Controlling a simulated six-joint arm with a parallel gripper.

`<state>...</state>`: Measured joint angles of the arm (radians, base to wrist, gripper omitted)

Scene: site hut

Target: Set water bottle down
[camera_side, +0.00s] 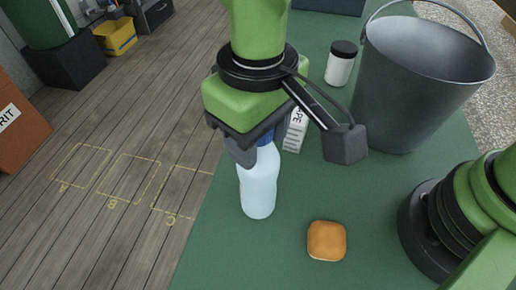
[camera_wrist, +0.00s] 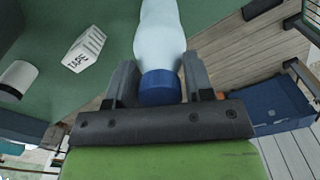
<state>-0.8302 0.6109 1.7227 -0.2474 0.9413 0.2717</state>
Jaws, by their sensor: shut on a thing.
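The water bottle (camera_side: 258,187) is pale and translucent with a blue cap, and stands upright at the left part of the green table. My gripper (camera_side: 254,150) is shut on it near the cap, from above. In the wrist view the bottle (camera_wrist: 160,45) runs away from the camera, its blue cap (camera_wrist: 159,87) between the two grey fingers of my gripper (camera_wrist: 158,80). The side view does not show clearly whether the bottle's base touches the table. The far side of the bottle is hidden.
The green table (camera_side: 290,190) also holds a bread bun (camera_side: 326,240), a white box with lettering (camera_side: 294,132), a white jar with a black lid (camera_side: 341,64) and a large metal bucket (camera_side: 420,90). The table's left edge is close to the bottle.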

